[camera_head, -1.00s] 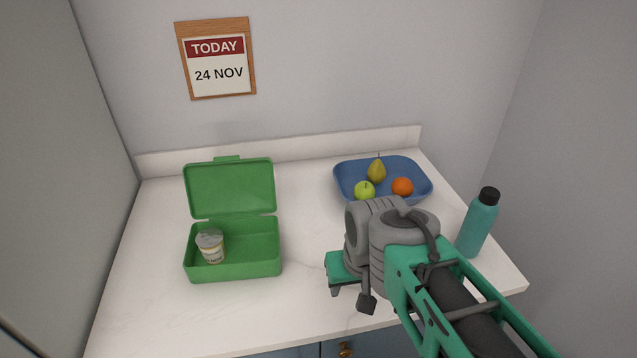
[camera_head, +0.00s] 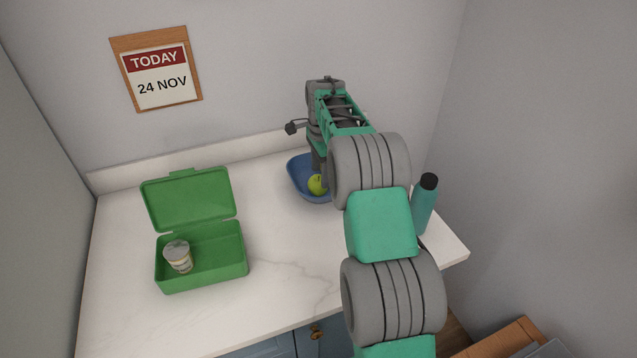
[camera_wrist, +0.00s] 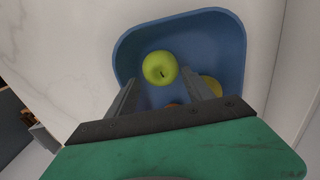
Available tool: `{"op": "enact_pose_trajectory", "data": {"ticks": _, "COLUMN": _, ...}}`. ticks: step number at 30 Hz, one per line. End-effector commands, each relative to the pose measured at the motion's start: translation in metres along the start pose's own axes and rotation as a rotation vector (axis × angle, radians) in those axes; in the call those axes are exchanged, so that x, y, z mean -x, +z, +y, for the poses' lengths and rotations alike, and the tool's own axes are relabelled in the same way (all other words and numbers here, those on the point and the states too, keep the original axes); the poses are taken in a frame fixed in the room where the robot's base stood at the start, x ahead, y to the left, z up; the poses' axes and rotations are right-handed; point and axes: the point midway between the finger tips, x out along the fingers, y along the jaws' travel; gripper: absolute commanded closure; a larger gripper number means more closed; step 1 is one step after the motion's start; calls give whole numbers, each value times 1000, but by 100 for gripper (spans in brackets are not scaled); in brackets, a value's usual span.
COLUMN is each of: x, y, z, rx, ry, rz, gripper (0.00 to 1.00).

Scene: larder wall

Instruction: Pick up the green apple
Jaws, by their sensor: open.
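The green apple (camera_head: 317,185) lies in the blue bowl (camera_head: 299,176), partly behind my arm in the head view. In the wrist view the apple (camera_wrist: 160,68) lies ahead of my gripper, near the middle of the bowl (camera_wrist: 222,40). My gripper (camera_wrist: 166,85) is open and empty above the bowl. Its two fingers point toward the apple, one to each side of it in the picture. I cannot tell how far the fingertips are above the apple.
In the bowl, the yellowish pear (camera_wrist: 213,86) and the orange (camera_wrist: 172,105) are partly hidden by my gripper. A green lunch box (camera_head: 202,262) with a small cup (camera_head: 178,257) stands open at the left. A teal bottle (camera_head: 424,207) stands right of my arm. The counter's middle is clear.

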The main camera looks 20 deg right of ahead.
Motion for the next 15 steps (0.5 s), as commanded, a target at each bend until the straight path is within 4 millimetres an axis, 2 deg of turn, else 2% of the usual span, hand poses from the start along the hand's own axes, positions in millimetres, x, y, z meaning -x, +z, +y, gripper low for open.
{"op": "enact_pose_trajectory", "data": {"ticks": 7, "x": -38, "y": 0, "z": -2, "rx": 0, "ry": 0, "rz": 0, "gripper": 40}}
{"op": "enact_pose_trajectory", "data": {"ticks": 14, "x": -43, "y": 0, "z": -2, "rx": 2, "ry": -1, "rz": 0, "gripper": 40}}
{"op": "enact_pose_trajectory", "data": {"ticks": 15, "x": -42, "y": 0, "z": -2, "rx": 2, "ry": -1, "rz": 0, "gripper": 42}}
